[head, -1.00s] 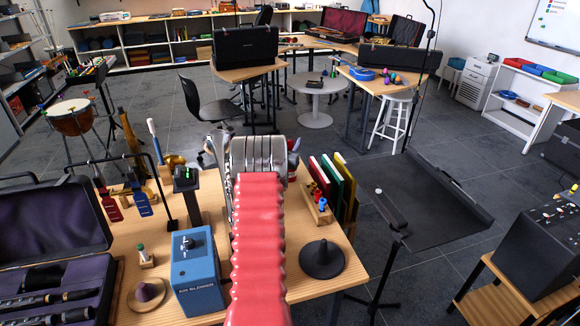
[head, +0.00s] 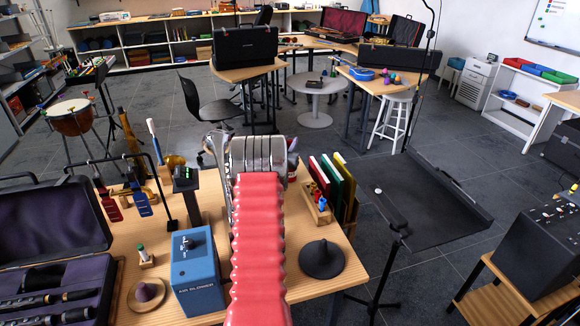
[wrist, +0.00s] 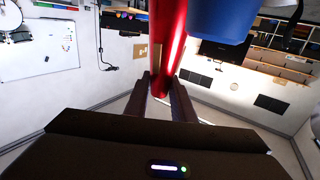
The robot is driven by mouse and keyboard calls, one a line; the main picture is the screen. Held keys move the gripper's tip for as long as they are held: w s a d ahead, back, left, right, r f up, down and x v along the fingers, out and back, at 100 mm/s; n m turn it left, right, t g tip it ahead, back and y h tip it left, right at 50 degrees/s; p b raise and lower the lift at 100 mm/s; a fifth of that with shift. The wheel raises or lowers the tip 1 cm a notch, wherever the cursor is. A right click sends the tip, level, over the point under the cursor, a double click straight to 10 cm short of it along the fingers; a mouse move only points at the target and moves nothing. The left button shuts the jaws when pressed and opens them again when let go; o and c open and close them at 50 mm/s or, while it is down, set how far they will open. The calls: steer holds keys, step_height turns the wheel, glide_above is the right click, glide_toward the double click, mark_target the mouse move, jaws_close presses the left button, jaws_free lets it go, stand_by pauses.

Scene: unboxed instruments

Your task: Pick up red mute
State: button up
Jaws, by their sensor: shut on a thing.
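In the wrist view a long, smooth red thing (wrist: 164,40), by its colour the red mute, rises between the two dark fingers of my gripper (wrist: 163,88). The fingers are shut on its lower end, and its upper end runs out of the picture. In the head view my own red-sleeved arm and metal wrist cover the gripper. Only a small bit of red and pale colour shows beside the wrist, and I cannot tell what it is.
A blue thing (wrist: 220,18) is close beside the red one. On the wooden table (head: 205,205) are a blue box (head: 196,272), a black cone-shaped mute (head: 322,259), a small rack (head: 318,208), upright coloured folders (head: 340,180) and an open instrument case (head: 55,225). A black stand (head: 430,195) is right.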

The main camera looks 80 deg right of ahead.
jaws_close()
steer(key=shift+r, duration=0.15)
step_height(320, 180, up, 10)
steer(key=shift+f, duration=0.1)
stand_by(0.5)
stand_by(0.3)
